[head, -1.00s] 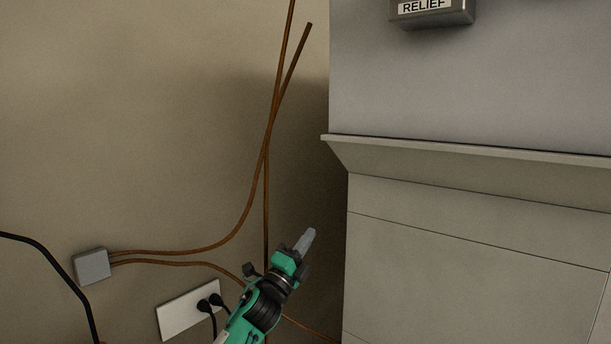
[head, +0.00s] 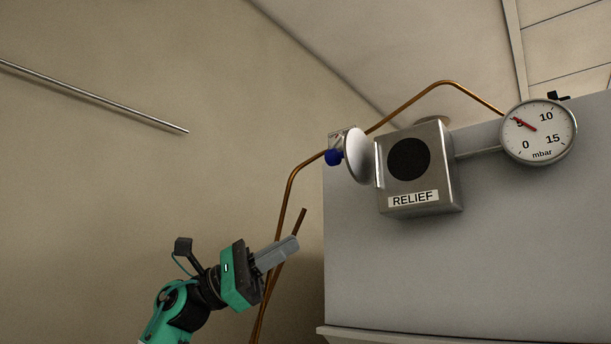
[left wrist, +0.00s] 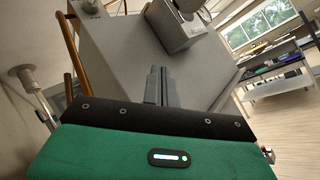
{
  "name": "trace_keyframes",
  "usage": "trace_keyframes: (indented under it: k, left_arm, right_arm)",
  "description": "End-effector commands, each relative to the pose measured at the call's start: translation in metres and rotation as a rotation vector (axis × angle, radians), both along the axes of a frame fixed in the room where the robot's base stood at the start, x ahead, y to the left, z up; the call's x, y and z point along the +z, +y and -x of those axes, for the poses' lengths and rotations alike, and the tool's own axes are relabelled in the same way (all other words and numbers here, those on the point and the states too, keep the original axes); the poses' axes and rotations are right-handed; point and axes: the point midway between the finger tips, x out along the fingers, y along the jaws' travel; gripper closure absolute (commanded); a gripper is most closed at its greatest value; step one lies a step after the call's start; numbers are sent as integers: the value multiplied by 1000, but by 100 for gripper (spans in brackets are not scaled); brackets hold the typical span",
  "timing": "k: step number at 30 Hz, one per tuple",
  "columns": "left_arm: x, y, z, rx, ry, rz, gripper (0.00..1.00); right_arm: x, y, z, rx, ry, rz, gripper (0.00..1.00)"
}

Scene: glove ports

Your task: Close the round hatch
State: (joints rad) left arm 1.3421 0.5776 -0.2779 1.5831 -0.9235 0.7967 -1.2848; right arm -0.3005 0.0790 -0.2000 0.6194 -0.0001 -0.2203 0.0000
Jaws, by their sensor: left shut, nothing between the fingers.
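The round hatch (head: 357,156) is a pale disc that stands open at the left side of a metal box labelled RELIEF (head: 447,178). The box's dark round opening (head: 408,158) is uncovered. My left gripper (head: 294,244) is shut and empty, below and left of the hatch and apart from it in the picture. In the left wrist view the shut fingers (left wrist: 157,72) point toward the grey cabinet, and the box (left wrist: 172,32) shows at the top. My right gripper is in neither view.
A pressure gauge (head: 538,132) is right of the box, on the large grey cabinet (head: 400,270). A blue knob (head: 333,157) is just left of the hatch. Copper pipes (head: 291,192) run up the wall behind my gripper. A ledge (head: 350,334) juts out below.

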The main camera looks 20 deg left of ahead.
Motion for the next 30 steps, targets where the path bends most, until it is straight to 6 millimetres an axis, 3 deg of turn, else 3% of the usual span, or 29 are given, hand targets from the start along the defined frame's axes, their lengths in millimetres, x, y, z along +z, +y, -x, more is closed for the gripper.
trace_keyframes:
  k: [3, 9, 18, 23, 30]
  left_arm:
    - [35, 12, 24, 88, -162, -153, 100]
    - [75, 37, 60, 225, -382, -391, 100]
    - [98, 62, 87, 316, -514, -557, 100]
    - [100, 50, 83, 317, -518, -565, 100]
    - [106, 5, 69, 316, -517, -562, 100]
  right_arm:
    - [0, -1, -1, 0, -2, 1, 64]
    - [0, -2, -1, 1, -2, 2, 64]
    - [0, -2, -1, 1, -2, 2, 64]
    - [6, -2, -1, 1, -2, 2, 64]
    - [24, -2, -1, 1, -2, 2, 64]
